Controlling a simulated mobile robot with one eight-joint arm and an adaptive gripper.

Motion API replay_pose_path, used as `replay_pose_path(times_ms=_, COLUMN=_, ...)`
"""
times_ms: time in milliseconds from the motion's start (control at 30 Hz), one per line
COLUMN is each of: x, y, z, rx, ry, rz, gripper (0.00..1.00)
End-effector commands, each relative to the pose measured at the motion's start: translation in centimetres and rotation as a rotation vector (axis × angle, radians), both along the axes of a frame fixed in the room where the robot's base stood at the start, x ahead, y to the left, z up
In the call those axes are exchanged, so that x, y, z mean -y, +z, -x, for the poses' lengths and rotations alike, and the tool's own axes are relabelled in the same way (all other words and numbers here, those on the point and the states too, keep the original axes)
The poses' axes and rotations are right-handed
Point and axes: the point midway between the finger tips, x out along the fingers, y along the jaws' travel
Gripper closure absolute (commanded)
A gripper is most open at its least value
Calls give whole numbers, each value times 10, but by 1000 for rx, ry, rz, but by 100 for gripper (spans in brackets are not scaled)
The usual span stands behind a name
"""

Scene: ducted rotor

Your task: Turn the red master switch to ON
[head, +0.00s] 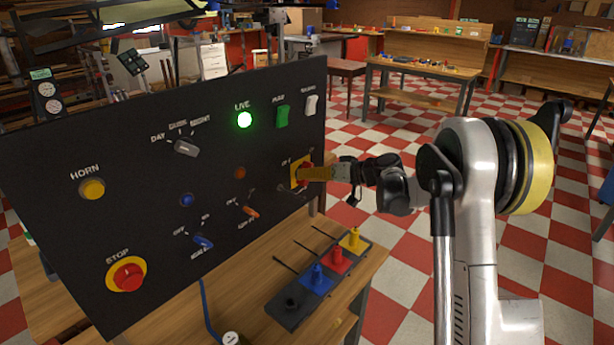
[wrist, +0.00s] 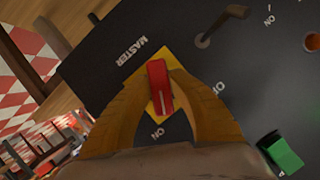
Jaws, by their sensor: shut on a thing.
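The red master switch handle (wrist: 160,88) sits on a yellow diamond-looking plate (wrist: 151,107) on the black panel. My gripper (wrist: 160,95) has its two fingers closed around the handle, one on each side. MASTER is printed above left of the plate. In the head view my gripper (head: 308,173) reaches the yellow plate (head: 295,171) at the panel's right side from the right and hides most of the handle.
The panel (head: 120,170) also carries a lit green LIVE lamp (head: 244,120), a green switch (head: 282,116), a white switch (head: 312,105), a toggle lever (wrist: 224,24) close to the master switch, and a red STOP button (head: 128,275). Coloured plugs (head: 337,260) stand on the bench below.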

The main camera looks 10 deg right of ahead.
Motion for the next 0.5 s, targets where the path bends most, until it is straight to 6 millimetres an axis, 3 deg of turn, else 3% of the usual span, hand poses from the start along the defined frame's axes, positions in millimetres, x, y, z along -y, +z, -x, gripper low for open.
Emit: replay_pose_path(times_ms=500, x=-1, y=1, z=0, rx=-146, ry=0, rz=-202, gripper=100)
